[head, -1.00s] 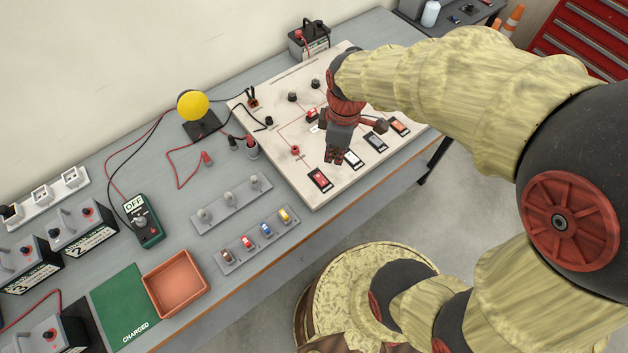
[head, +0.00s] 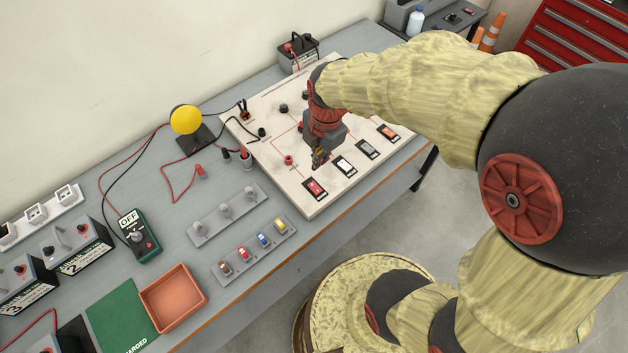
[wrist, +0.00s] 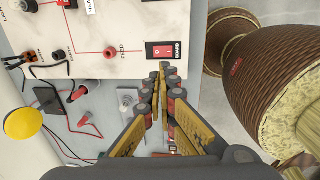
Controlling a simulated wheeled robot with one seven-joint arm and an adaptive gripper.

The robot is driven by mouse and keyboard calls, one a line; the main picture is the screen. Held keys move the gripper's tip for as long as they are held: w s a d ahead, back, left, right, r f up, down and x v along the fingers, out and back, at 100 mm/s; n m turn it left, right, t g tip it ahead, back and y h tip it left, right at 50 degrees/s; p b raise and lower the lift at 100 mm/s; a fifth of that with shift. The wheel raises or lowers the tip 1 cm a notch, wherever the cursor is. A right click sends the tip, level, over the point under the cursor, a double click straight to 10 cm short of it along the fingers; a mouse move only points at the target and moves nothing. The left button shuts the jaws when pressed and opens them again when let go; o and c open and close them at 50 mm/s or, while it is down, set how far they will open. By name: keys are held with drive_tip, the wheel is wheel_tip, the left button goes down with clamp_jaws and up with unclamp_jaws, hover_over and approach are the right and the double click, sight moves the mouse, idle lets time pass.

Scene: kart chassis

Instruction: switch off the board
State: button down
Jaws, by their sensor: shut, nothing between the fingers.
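The board (head: 300,202) is a white panel lying on the bench, with red lines, black and red terminals and a row of rocker switches along its front edge. The red rocker switch (head: 315,187) is at the near left corner; it also shows in the wrist view (wrist: 164,51), beside a red terminal marked FEED (wrist: 110,53). My gripper (head: 319,163) is shut and empty. It hangs over the board just behind the red switch in the head view. In the wrist view the closed fingertips (wrist: 164,70) appear just below the switch; I cannot tell whether they touch.
Other rocker switches (head: 367,148) continue to the right along the board. A battery (head: 299,54) stands behind it. A yellow lamp (head: 186,120), loose leads, a fuse holder strip (head: 254,251), an OFF-marked meter (head: 139,237) and an orange tray (head: 173,298) lie to the left.

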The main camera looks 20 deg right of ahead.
sight(316, 190)
drive_tip(key=shift+f, duration=0.15)
drive_tip(key=f+b, duration=0.1)
drive_tip(key=f, duration=0.3)
drive_tip(key=w+f+b, duration=0.1)
drive_tip(key=f, duration=0.4)
drive_tip(key=f+b, duration=0.1)
drive_tip(key=f, duration=0.3)
drive_tip(key=shift+w+a+f, duration=0.25)
drive_tip(key=shift+w+f, duration=0.05)
drive_tip(key=shift+f, duration=0.05)
drive_tip(key=shift+w+f, duration=0.1)
drive_tip(key=shift+f, duration=0.25)
drive_tip(key=shift+s+d, duration=0.2)
drive_tip(key=shift+s, duration=0.65)
